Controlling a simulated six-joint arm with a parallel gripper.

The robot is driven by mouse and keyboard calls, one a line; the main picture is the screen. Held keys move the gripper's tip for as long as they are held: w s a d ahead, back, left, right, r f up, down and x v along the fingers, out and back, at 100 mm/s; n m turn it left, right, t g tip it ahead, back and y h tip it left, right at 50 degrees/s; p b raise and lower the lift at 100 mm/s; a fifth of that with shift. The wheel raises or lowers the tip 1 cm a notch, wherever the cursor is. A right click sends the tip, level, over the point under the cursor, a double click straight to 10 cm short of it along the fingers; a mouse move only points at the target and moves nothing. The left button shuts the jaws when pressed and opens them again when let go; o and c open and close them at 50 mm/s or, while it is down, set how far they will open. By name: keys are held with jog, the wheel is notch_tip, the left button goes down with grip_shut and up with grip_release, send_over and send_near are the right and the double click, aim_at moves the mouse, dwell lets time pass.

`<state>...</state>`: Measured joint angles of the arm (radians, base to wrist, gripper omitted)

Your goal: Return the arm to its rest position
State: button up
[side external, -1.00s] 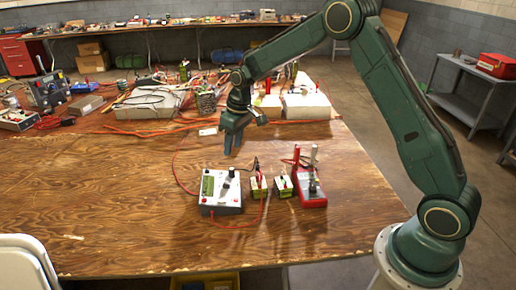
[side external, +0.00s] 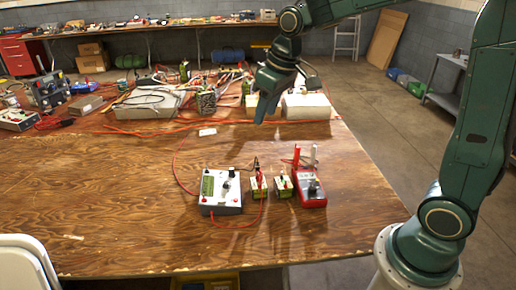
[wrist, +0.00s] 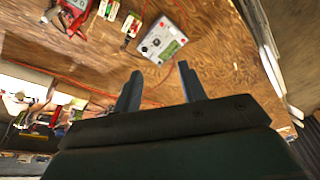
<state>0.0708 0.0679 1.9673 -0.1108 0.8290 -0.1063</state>
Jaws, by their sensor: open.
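My gripper (side external: 265,108) is high above the back right part of the wooden table (side external: 110,215), clear of everything on it. In the wrist view its two fingers (wrist: 158,88) stand apart with nothing between them. My arm rises from its base at the right and bends over the table from above. A white charger-like box with a green display (side external: 221,190) sits on the table, with two small green-and-white blocks (side external: 258,187) beside it and a red meter (side external: 311,190) to their right.
Red cables run across the table. Grey boxes (side external: 306,106) and other gear crowd its back edge. A white chair (side external: 22,265) is at the front left. A metal cart (side external: 445,85) stands at the right. The table's front left area is bare.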

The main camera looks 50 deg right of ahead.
jog(key=s+r+m+t, duration=0.1)
jog(key=s+r+t, duration=0.1)
jog(key=s, duration=2)
jog(key=shift+s+a+r+h, duration=0.15)
jog(key=shift+a+r+h, duration=0.15)
jog(key=shift+a, duration=0.05)
